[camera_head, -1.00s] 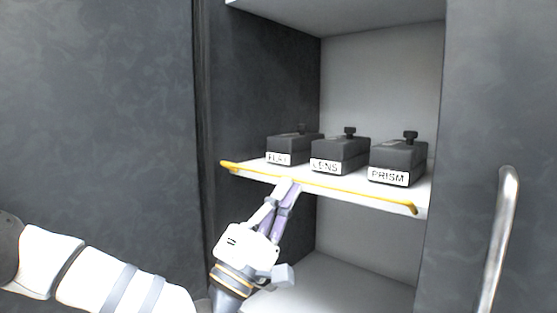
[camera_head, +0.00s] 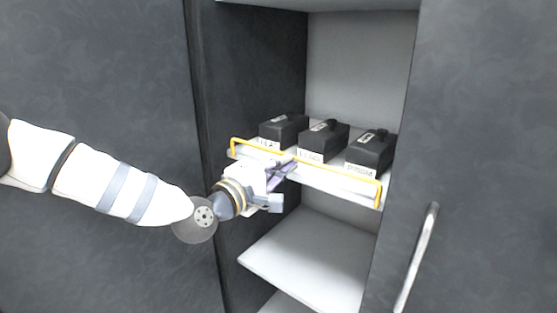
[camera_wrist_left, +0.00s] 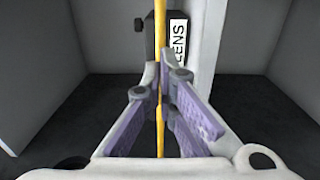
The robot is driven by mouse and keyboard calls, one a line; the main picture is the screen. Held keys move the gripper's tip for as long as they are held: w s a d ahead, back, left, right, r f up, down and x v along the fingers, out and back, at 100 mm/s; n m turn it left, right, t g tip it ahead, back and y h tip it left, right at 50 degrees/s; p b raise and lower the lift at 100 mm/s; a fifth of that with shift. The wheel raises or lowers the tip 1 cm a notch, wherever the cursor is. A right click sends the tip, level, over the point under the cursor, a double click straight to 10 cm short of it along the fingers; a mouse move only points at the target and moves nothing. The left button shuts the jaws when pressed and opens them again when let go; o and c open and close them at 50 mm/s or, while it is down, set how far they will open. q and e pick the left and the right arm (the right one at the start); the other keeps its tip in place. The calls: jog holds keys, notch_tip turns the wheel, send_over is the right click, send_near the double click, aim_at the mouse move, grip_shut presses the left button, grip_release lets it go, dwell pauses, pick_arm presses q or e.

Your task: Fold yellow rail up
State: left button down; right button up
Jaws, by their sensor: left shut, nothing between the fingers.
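The yellow rail (camera_head: 330,171) runs along the front of the upper shelf (camera_head: 325,186). Its long bar stands above the shelf edge, with a short upright leg at each end, and crosses in front of the box labels. My left gripper (camera_head: 292,166) is at the middle of the rail, fingers shut and empty. In the left wrist view the rail (camera_wrist_left: 160,25) runs top to bottom past the closed fingertips (camera_wrist_left: 165,78). I cannot tell whether they touch it. My right gripper is out of view.
Three black boxes stand on the shelf: FLAT (camera_head: 283,131), LENS (camera_head: 322,142) and PRISM (camera_head: 371,152). A bare lower shelf (camera_head: 305,255) is below. A dark cabinet panel with a metal handle (camera_head: 418,255) is at right.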

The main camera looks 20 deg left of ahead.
pick_arm(q)
jog(key=shift+w+d+r, duration=0.1)
jog(key=shift+w+r, duration=0.1)
jog(key=shift+w, duration=0.05)
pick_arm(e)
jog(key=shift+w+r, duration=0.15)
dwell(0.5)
